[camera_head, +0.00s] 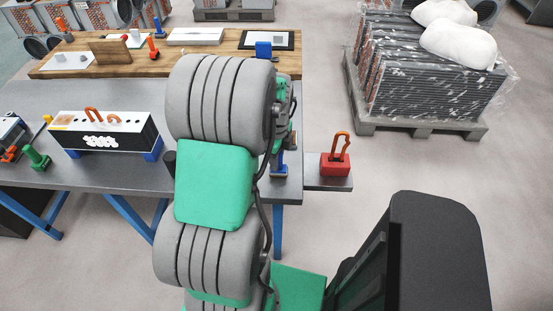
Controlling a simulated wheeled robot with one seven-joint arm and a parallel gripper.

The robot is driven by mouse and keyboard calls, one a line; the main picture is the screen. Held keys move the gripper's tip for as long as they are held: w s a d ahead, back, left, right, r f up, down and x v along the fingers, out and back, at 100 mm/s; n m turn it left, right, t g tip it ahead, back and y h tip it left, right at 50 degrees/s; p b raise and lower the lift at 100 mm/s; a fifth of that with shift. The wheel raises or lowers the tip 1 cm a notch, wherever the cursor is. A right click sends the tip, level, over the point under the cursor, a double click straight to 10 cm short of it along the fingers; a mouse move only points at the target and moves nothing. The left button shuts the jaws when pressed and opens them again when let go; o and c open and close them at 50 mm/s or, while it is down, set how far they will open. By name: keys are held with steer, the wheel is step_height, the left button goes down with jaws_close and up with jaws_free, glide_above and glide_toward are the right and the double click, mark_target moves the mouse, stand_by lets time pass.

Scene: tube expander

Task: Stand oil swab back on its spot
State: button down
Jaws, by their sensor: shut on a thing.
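My arm fills the middle of the view and hides most of my gripper (285,125); only a dark and green sliver shows past the arm's right side, over the table's right end. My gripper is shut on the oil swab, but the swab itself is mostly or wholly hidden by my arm. A small blue piece with a blue base (279,172) shows just below, at the table's right end. I cannot tell whether it is part of the swab or a separate stand. The swab's spot cannot be made out.
A red block with an orange loop (336,163) stands on a small side shelf right of the grey table (110,182). A white-topped black box (104,135) and a green tool (37,158) are at left. A wooden board (105,67) lies behind. A loaded pallet (420,122) is back right.

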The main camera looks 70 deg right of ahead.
steer(key=shift+f, duration=0.3)
steer(key=c, duration=1.2)
jaws_free()
steer(key=shift+r, duration=0.1)
step_height(320, 180, up, 8)
steer(key=p, duration=0.5)
steer(key=shift+p, duration=0.3)
